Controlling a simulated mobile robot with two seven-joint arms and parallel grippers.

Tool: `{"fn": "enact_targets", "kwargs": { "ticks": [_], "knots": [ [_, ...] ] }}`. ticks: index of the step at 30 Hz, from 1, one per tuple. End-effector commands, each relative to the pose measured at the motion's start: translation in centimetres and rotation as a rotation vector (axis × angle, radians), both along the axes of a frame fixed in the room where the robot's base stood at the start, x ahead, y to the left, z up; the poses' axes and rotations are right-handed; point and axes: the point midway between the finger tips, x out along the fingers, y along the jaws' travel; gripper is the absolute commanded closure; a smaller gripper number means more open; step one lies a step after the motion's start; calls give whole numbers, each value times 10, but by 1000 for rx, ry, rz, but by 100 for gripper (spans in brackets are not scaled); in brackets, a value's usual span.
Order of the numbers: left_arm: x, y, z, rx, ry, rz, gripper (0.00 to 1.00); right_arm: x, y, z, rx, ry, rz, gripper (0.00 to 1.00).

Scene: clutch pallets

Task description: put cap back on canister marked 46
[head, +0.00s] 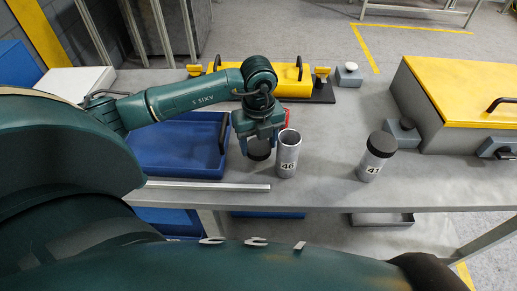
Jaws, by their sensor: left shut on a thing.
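The canister marked 46 (287,160) stands upright and uncapped near the front of the grey table, its light open rim facing up. My left gripper (259,146) points down just left of it, shut on a dark round cap (259,152). The cap is beside the canister, not over its mouth; whether it touches the canister's side I cannot tell. A second canister, marked 41 (369,171), stands to the right with a black cap on. My right gripper is not in view.
A blue tray (180,170) lies left of the canister, with a pale bar (215,186) along the front edge. A yellow-topped case (465,90) fills the right side. A yellow box (228,76) stands behind. The table between the two canisters is clear.

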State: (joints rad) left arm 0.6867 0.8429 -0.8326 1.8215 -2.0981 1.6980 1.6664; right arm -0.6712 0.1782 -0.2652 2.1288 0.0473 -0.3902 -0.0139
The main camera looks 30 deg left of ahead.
Motion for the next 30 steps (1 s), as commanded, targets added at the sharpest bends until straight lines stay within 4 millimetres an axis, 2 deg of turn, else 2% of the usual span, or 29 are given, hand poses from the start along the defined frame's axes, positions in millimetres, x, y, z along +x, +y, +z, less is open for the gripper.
{"fn": "enact_targets", "kwargs": {
  "ticks": [1,6,12,26,30],
  "knots": [
    [2,0,12,-1,-6,1,65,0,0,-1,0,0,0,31],
    [1,0,45,-1,-4,0,65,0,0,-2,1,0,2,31],
    [0,0,67,-1,-1,1,65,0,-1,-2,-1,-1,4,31],
    [0,0,70,1,1,-5,65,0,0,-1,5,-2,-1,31],
    [0,-2,72,0,0,-79,65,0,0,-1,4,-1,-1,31]
  ]
}}
